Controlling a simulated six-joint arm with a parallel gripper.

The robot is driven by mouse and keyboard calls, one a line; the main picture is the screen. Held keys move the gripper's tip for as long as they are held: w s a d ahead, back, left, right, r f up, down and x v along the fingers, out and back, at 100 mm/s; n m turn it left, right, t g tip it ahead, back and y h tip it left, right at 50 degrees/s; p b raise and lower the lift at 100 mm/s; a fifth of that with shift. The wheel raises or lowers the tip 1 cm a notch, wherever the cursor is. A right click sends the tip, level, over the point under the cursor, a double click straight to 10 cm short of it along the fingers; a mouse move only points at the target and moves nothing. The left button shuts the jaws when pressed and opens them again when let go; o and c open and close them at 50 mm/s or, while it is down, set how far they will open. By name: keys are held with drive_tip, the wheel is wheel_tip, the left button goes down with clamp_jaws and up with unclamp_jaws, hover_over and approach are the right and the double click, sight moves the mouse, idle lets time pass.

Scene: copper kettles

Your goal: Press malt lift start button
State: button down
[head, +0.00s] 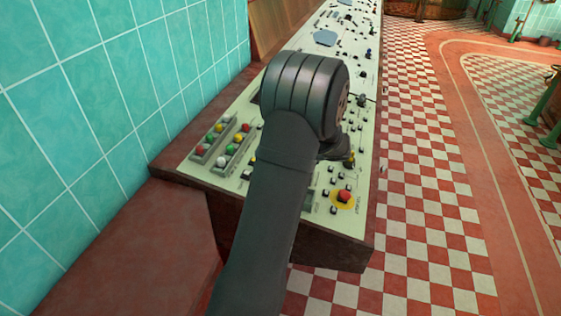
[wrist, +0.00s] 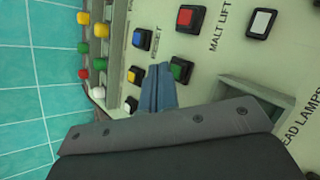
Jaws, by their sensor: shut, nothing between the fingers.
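In the wrist view, a green square button (wrist: 181,69) in a black frame sits on the cream panel, with a red square button (wrist: 189,18) above it. The label MALT LIFT (wrist: 218,30) runs beside the red button, between it and a white rectangular button (wrist: 261,22). No start label can be read. My gripper (wrist: 159,70) is shut and empty, with its blue-grey fingertips just left of the green button. I cannot tell whether they touch the panel. In the head view my arm hides the fingertips and these buttons.
Left of the fingers are a blue button (wrist: 141,38), a yellow button (wrist: 134,75) and rows of coloured knobs (wrist: 100,30). A raised rectangular frame (wrist: 258,100) lies to the right.

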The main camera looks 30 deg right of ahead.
drive_tip(key=shift+r, duration=0.25)
drive_tip(key=shift+s+d+r, duration=0.1)
drive_tip(key=shift+s+r, duration=0.05)
drive_tip(key=shift+r, duration=0.6)
drive_tip(key=shift+s+d+r, duration=0.1)
drive_tip(key=shift+d+r, duration=0.05)
drive_tip(key=shift+r, duration=0.65)
drive_tip(key=shift+s+d+r, duration=0.1)
drive_tip(key=shift+s+r, duration=0.05)
drive_tip(key=shift+r, duration=0.6)
drive_tip(key=r, duration=0.3)
drive_tip(key=shift+s+d+r, duration=0.25)
drive_tip(key=shift+r, duration=0.15)
drive_tip(key=shift+f, duration=0.1)
